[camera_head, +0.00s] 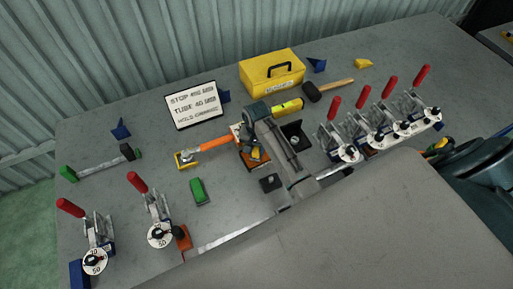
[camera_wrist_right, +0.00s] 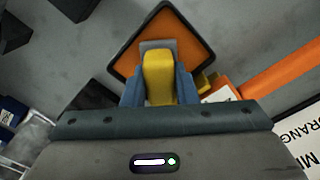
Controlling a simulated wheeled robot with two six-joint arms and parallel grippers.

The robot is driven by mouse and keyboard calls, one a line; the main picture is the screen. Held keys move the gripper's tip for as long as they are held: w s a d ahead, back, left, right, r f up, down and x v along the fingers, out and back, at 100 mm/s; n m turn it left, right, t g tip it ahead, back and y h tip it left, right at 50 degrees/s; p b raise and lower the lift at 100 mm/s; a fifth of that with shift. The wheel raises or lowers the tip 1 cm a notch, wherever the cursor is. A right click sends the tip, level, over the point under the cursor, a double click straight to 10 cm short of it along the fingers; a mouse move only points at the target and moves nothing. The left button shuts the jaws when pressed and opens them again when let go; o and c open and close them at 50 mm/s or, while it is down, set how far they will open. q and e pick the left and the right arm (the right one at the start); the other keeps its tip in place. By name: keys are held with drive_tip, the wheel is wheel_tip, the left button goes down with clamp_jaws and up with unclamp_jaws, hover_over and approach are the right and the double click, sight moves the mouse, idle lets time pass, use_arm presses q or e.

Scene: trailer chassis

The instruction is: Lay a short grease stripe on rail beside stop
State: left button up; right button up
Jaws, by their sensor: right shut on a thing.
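My right gripper (camera_head: 254,150) is over the middle of the bench, with its arm reaching across from the lower right. In the right wrist view, its blue fingers (camera_wrist_right: 158,92) are shut on a yellow thing (camera_wrist_right: 158,72). This stands over an orange square with a dark rim (camera_wrist_right: 190,42); whether it touches the square I cannot tell. A pale rail (camera_head: 228,237) runs along the near side of the bench, partly hidden by my arm. A small orange block (camera_head: 182,237), perhaps the stop, is at the rail's left end. I see no clear grease stripe. My left gripper is not in view.
Red-handled clamps with dials stand at left (camera_head: 158,225) and right (camera_head: 400,122). A green block (camera_head: 199,191), an orange-handled tool (camera_head: 215,143), a printed sign (camera_head: 195,106), a yellow toolbox (camera_head: 271,75) and a mallet (camera_head: 328,90) lie on the bench (camera_head: 110,185).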

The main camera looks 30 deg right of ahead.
sight(257, 147)
drive_tip(key=shift+f, duration=0.55)
idle(1.5)
drive_tip(key=shift+r, duration=3.55)
drive_tip(key=shift+f, duration=0.1)
